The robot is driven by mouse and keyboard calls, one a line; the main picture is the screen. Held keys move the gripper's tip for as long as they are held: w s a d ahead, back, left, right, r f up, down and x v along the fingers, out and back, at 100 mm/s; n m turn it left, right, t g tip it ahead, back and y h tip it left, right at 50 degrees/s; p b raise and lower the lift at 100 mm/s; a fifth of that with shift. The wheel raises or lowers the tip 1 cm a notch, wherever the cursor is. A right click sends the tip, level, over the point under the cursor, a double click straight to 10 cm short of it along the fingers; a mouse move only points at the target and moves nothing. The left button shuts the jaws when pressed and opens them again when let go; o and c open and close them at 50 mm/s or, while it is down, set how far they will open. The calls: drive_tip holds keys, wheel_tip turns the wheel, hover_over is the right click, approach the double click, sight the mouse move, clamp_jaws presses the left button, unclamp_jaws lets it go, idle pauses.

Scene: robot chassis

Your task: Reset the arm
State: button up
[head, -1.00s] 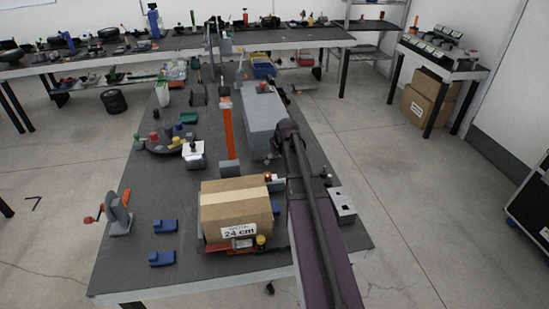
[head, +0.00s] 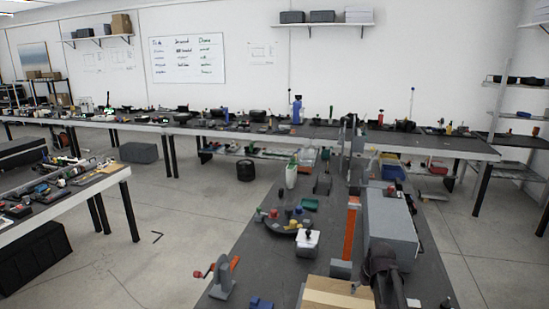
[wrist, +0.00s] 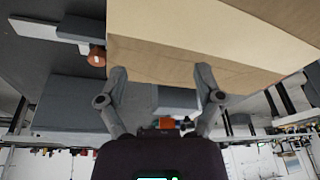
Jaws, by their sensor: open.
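My arm (head: 386,275) shows at the lower right of the head view, beside the long grey box on the workbench. My gripper (wrist: 161,75) is in the wrist view, its two fingers spread apart with nothing held between them. A cardboard box (wrist: 205,38) fills the upper right of the wrist view, and the fingertips overlap its lower edge there. I cannot tell whether they touch it. The same cardboard box (head: 335,294) is cut off at the bottom of the head view. My gripper's fingers cannot be made out in the head view.
The workbench (head: 262,270) carries a long grey box (head: 390,222), an orange strip (head: 350,232), a dark curved tray (head: 283,224) of coloured parts and a red-handled grey device (head: 222,278). A cluttered long table (head: 225,129) stands behind. Open floor (head: 180,225) lies to the left.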

drive_tip(key=shift+m+g+h, duration=0.3)
drive_tip(key=shift+m+g, duration=0.1)
drive_tip(key=shift+g, duration=0.4)
drive_tip(key=s+a, duration=0.9)
drive_tip(key=a, duration=0.1)
drive_tip(key=shift+s+f, duration=0.1)
drive_tip(key=shift+f, duration=0.15)
drive_tip(key=shift+g, duration=0.6)
drive_tip(key=s, duration=0.1)
drive_tip(key=s+a, duration=0.1)
drive_tip(key=s, duration=0.1)
drive_tip(key=s+a, duration=0.1)
drive_tip(key=s, duration=0.1)
drive_tip(key=shift+s, duration=0.25)
